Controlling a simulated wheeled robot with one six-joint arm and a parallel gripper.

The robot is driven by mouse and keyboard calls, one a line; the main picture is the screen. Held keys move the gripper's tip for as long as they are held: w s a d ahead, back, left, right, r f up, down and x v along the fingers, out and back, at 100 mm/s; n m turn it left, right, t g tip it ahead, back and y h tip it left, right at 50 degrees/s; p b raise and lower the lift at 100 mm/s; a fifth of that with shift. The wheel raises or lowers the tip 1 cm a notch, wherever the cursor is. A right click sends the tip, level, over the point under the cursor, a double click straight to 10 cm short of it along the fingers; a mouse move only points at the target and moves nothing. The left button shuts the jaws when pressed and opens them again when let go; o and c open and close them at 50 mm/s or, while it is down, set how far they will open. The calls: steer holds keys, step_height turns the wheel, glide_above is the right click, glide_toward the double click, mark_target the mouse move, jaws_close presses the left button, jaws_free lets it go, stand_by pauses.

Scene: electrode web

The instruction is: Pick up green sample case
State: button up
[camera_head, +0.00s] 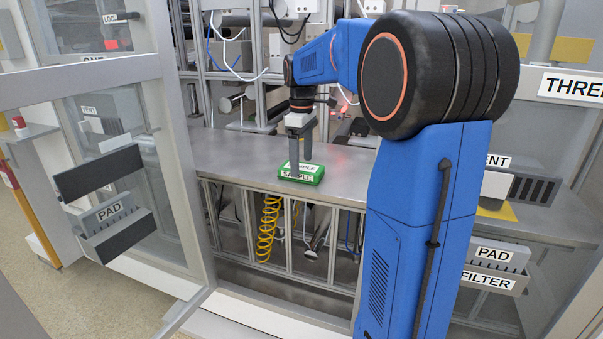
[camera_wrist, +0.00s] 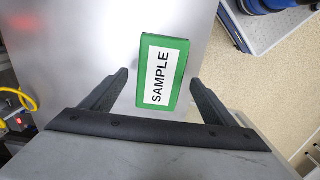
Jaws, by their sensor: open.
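The green sample case (camera_head: 302,174) lies flat on the grey metal worktop near its front edge, with white SAMPLE labels on its top and front side. My gripper (camera_head: 302,163) points down at the case in the head view, with its fingers at or just above it. In the wrist view the green sample case (camera_wrist: 163,73) shows ahead of and between the two spread fingers of my gripper (camera_wrist: 160,82). The fingers are open, with a gap on each side of the case. The head view does not show clearly how high the fingertips are.
The grey worktop (camera_head: 240,150) is bare around the case. A frame with tubes and cables stands behind it. An open glass-panelled door (camera_head: 120,150) with a PAD holder is at left. A yellow coiled hose (camera_head: 268,225) hangs below the worktop.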

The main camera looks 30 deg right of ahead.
steer(key=shift+f, duration=1.25)
steer(key=shift+c, duration=0.5)
steer(key=c, duration=1.1)
steer(key=shift+o, duration=0.2)
